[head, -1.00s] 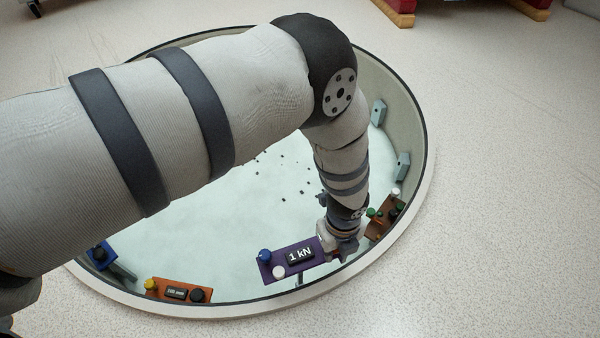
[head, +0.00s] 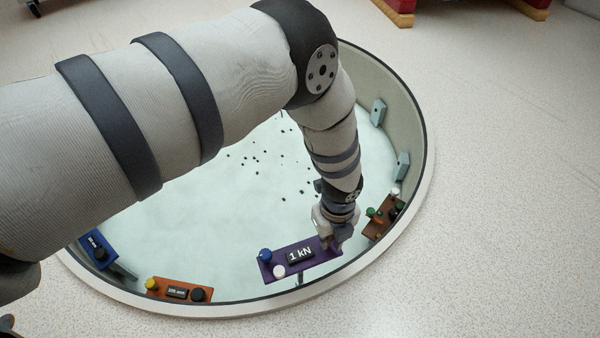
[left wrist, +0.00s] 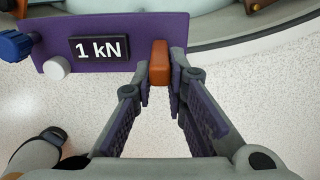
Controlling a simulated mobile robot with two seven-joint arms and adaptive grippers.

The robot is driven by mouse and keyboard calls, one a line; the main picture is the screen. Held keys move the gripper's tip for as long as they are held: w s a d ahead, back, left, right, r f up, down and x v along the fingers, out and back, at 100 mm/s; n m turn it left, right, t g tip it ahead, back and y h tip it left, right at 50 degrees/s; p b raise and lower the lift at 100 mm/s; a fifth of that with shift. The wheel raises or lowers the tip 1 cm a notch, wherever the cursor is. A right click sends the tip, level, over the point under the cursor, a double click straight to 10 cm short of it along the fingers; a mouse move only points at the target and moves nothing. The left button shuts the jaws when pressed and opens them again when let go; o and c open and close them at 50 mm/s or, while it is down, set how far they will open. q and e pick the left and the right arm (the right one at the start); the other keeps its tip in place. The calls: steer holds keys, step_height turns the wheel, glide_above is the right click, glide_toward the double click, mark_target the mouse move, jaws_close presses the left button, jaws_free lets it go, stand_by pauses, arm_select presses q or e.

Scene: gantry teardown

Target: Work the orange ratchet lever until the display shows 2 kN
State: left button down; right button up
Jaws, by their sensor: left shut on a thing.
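The display (head: 300,254) on the purple panel (head: 271,270) reads 1 kN; it reads the same in the left wrist view (left wrist: 99,49). The orange ratchet lever (left wrist: 160,62) shows in the left wrist view at the panel's right end, and my left gripper (left wrist: 160,82) is shut on it, one finger on each side. In the head view my left gripper (head: 333,240) is at the panel's right end, and it hides the lever there. My right gripper is not in view.
The purple panel carries a blue knob (head: 264,256) and a white knob (head: 279,272). An orange panel (head: 160,293) and a blue panel (head: 90,241) stand to its left, a brown panel (head: 381,225) to its right. The pit's rim (head: 424,170) surrounds them.

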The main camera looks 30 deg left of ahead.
arm_select(q)
steer(key=shift+s+d+f, duration=0.1)
steer(key=shift+s+d, duration=0.35)
steer(key=shift+d, duration=0.15)
steer(key=shift+s+d, duration=0.1)
steer(key=shift+s+d+f, duration=0.35)
steer(key=shift+s+d, duration=0.05)
steer(key=shift+d, duration=0.2)
